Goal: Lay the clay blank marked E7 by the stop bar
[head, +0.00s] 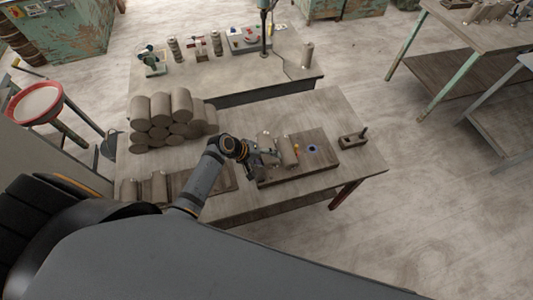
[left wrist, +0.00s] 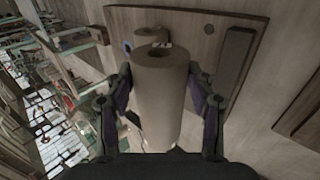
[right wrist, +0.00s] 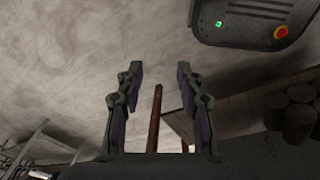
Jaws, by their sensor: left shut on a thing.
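A grey-brown clay cylinder (left wrist: 158,95) with a hole in its end stands between the fingers of my left gripper (left wrist: 160,100), which is shut on it. No E7 mark is readable. In the head view the left gripper (head: 270,158) is over the wooden board (head: 320,162), beside a clay blank (head: 290,151); I cannot tell if this is the held one. A dark straight bar (left wrist: 234,66), probably the stop bar, lies on the board to the right of the held cylinder, apart from it. My right gripper (right wrist: 158,95) is open and empty.
Several clay cylinders (head: 160,115) are stacked at the table's back left, with more blanks (head: 145,188) at the front left. A blue-ringed spot (head: 312,149) marks the board. A small block with a peg (head: 352,139) stands right of the board. A second bench (head: 225,75) stands behind.

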